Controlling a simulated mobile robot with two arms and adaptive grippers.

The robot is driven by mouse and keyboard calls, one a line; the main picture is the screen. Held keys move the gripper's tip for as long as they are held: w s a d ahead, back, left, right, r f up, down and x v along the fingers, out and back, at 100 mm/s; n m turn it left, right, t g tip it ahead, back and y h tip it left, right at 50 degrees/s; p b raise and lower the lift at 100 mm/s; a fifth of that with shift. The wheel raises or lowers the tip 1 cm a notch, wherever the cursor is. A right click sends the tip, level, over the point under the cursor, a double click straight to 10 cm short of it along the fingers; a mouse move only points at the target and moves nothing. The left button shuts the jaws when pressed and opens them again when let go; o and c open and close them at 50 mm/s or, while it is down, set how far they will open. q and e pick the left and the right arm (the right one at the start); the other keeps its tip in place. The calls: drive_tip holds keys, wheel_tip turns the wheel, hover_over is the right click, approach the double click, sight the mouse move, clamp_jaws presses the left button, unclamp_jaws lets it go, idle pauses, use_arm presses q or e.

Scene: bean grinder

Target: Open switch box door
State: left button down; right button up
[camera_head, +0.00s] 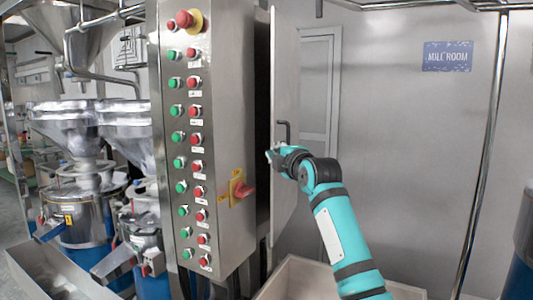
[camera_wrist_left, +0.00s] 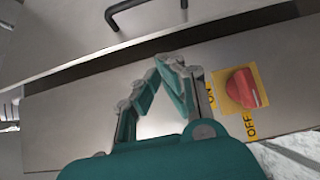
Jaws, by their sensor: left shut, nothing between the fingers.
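The metal switch box (camera_head: 225,80) stands in the middle of the head view, with rows of green and red buttons and a red rotary switch (camera_head: 243,190) on its face. Its door (camera_head: 286,70) is a tall panel on the right, standing apart from the box with a dark gap between. The door's black handle (camera_head: 284,128) also shows at the top of the left wrist view (camera_wrist_left: 146,14). My left gripper (camera_head: 271,156) is shut and empty, close to the door just below the handle. In the wrist view its fingertips (camera_wrist_left: 168,64) point toward the handle, apart from it.
The red switch on its yellow ON/OFF plate (camera_wrist_left: 240,89) is right of my fingers in the wrist view. Steel grinders (camera_head: 80,190) stand at the left. An open bin (camera_head: 300,275) is below the door. A metal pole (camera_head: 485,150) stands at the right.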

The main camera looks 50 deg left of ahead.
use_arm(q)
drive_tip(key=p+x, duration=0.4)
drive_tip(key=x, duration=0.6)
drive_tip(key=shift+p, duration=0.4)
use_arm(e)
drive_tip(key=r, duration=0.5)
drive_tip(key=shift+d, duration=0.3)
use_arm(q)
drive_tip(key=shift+d, duration=0.15)
use_arm(e)
drive_tip(key=shift+w+a+f, duration=0.1)
drive_tip(key=shift+a, duration=0.15)
